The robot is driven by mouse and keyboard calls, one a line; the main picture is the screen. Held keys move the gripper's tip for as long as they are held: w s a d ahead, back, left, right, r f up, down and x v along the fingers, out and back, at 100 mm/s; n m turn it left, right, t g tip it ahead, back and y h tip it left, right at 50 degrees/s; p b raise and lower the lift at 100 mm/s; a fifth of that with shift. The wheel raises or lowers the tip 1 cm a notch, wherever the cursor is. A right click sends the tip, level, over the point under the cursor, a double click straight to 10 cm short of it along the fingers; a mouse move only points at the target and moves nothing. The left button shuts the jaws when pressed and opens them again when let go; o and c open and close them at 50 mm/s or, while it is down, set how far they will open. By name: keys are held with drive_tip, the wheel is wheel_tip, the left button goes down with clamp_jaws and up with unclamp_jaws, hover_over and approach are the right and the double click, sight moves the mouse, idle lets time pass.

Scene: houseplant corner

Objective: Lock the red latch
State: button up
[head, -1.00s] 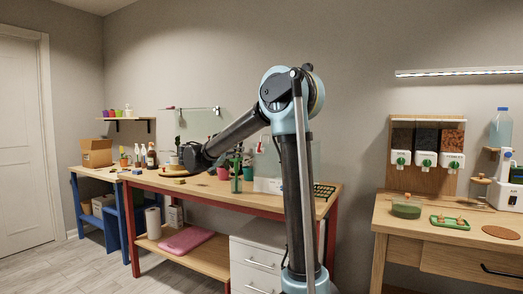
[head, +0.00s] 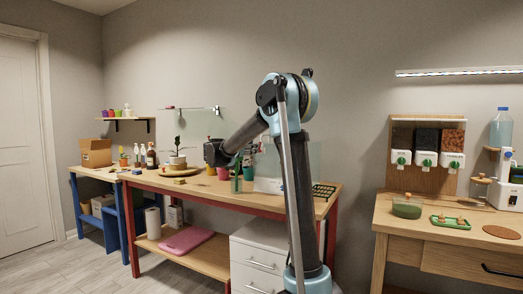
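I cannot make out a red latch for certain. A very small reddish spot (head: 168,107) shows at the left end of a thin wall-mounted rail, too small to identify. The end of my arm, with my gripper (head: 213,153), is a dark shape above the middle of the red-framed workbench (head: 210,200). It is in front of the wall and left of the pink and green pots. Its fingers are too small and dark to show whether they are open or shut, and I see nothing held.
A potted plant (head: 178,158) stands on a round wooden board left of my gripper. A clear glass panel (head: 300,160) stands behind my arm on the bench. A pink pot (head: 223,173) and a green pot (head: 248,173) stand close by. Dispensers (head: 426,159) hang at the right.

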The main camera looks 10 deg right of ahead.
drive_tip(key=shift+x, duration=2.05)
clamp_jaws()
